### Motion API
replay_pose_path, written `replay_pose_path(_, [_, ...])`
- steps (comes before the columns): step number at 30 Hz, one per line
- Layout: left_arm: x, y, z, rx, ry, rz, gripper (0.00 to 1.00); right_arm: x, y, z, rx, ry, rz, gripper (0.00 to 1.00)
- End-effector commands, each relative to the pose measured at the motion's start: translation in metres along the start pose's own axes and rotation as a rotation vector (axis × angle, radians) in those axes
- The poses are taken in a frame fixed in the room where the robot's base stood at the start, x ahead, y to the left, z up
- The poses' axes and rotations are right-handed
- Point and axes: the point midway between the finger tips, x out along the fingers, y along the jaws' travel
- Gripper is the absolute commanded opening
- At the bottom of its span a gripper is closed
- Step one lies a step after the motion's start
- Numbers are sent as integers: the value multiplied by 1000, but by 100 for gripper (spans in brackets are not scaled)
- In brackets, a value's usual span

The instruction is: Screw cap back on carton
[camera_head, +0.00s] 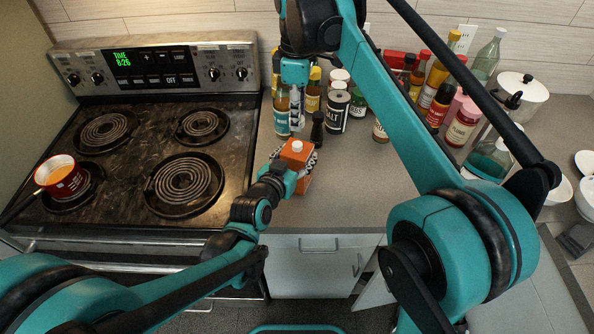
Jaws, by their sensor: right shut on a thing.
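The orange carton (297,154) stands upright near the counter's front edge, right of the stove. A small white piece (297,146) shows on its top; I cannot tell whether it is the bare spout. My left gripper (298,166) reaches in from the left, with its fingers beside the carton's two sides; how tightly they close is unclear. My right gripper (296,128) points straight down just above the carton's top. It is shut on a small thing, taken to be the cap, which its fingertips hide. A narrow gap shows between these fingertips and the white piece.
The coil stove (155,140) fills the left, with a red saucepan (62,180) on its front left coil. Bottles and a salt canister (337,110) stand close behind the carton. The counter right of the carton (360,190) is clear.

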Motion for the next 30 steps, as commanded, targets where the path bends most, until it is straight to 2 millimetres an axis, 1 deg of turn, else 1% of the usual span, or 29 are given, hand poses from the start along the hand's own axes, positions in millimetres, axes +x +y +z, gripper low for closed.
replay_pose_path(1, [0, 0, 0, 0, -1, 0, 19, 0, 0, 0, 0, 0, 0, 18])
replay_pose_path(2, [0, 0, 0, 0, -1, 0, 11, 0, 0, 0, 0, 0, 0, 18])
replay_pose_path(3, [0, 0, 0, 0, -1, 0, 8, 0, 0, 0, 0, 0, 0, 18])
replay_pose_path(5, [0, 0, 0, 0, -1, 0, 8, 2, 0, 0, 0, 0, 0, 18])
replay_pose_path(8, [0, 0, 0, 1, -1, 0, 8, 14, 1, 0, 0, 1, -3, 18])
replay_pose_path(12, [0, 0, 0, 1, -1, 0, 8, 35, 2, 0, 0, 2, -9, 18])
replay_pose_path(16, [0, 0, 0, 1, -1, 0, 8, 48, 2, 1, 0, 3, -12, 18])
replay_pose_path(30, [0, 0, 0, 1, -2, 0, 8, 50, 2, 1, 0, 3, -12, 18])
